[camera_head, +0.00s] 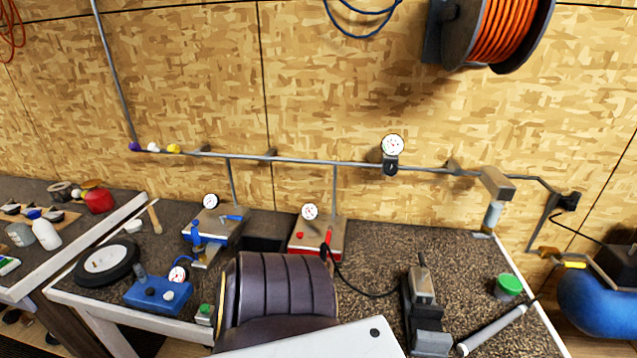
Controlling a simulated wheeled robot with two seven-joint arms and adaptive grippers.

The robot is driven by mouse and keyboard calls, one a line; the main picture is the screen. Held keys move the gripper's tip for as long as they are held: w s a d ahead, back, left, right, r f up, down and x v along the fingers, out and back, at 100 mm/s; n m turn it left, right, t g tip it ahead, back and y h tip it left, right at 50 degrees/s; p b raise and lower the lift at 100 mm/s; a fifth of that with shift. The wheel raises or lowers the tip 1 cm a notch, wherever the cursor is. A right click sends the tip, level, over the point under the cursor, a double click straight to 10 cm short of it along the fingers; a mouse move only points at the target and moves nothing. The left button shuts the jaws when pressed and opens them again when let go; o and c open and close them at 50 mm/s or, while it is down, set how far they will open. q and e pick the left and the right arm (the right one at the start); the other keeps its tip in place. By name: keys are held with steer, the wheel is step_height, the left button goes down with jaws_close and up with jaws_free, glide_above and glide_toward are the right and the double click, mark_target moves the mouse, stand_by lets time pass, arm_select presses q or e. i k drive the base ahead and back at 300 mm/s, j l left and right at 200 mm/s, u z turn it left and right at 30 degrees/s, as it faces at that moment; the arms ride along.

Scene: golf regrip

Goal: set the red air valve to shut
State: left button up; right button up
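The red air station (305,247) stands on the bench against the wall, with a grey top plate and a round white gauge (310,212). The red valve lever (328,241) is at its right front, below the pipe that drops from the wall line. The lever looks roughly upright in the picture, close to the line of that pipe. Whether this is open or shut I cannot tell, and the gauge needle is too small to read. A small red knob (299,236) sits left of the lever.
A blue station (213,228) with a blue lever (232,217) stands left of the red one. A black hose (360,287) runs right from the red station. Speckled bench top (385,250) lies bare to its right.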

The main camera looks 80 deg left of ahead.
mark_target(328, 236)
steer(key=j+u, duration=0.15)
steer(key=u, duration=0.3)
steer(key=j+u, duration=0.15)
steer(key=u, duration=0.3)
steer(key=j+u, duration=0.1)
steer(key=u, duration=0.3)
steer(key=i+j+u, duration=0.1)
steer(key=u, duration=0.35)
steer(key=j+u, duration=0.1)
steer(key=u, duration=0.35)
steer(key=i, duration=0.05)
